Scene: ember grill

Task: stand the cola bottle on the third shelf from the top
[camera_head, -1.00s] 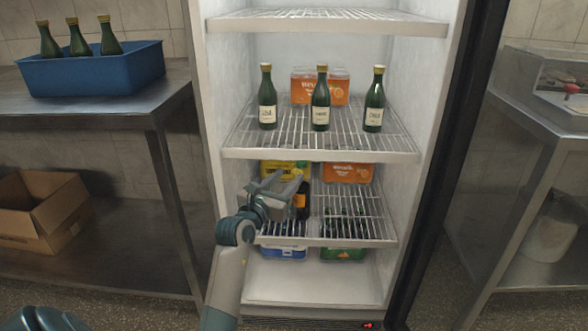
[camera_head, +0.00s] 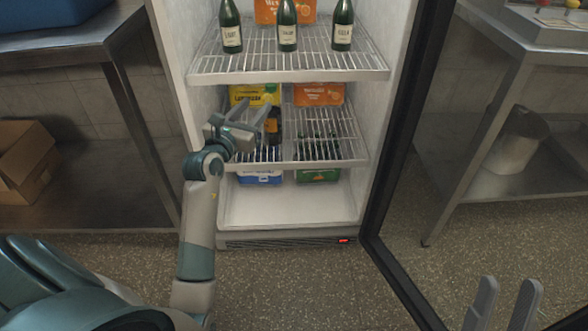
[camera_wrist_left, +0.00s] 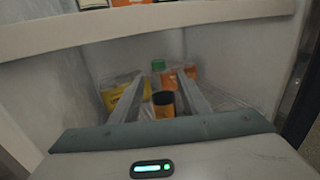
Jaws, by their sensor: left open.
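The dark cola bottle (camera_head: 274,128) appears to stand upright on the third wire shelf (camera_head: 330,161) of the open fridge, partly hidden by my left gripper. My left gripper (camera_head: 262,122) is open and reaches in over the left half of that shelf, beside the bottle. In the left wrist view, the bottle's top with an orange part (camera_wrist_left: 163,104) shows between the two fingers (camera_wrist_left: 160,76), with a gap on each side; I cannot tell whether either finger touches it. My right gripper (camera_head: 509,283) is open and empty, low at the right, outside the fridge.
Yellow (camera_head: 254,95) and orange (camera_head: 318,94) packs stand behind on the third shelf. Several dark bottles lie or stand on its right half, unclear which. Green bottles (camera_head: 287,27) stand on the shelf above (camera_head: 290,77). The open door (camera_head: 400,130) stands at the right.

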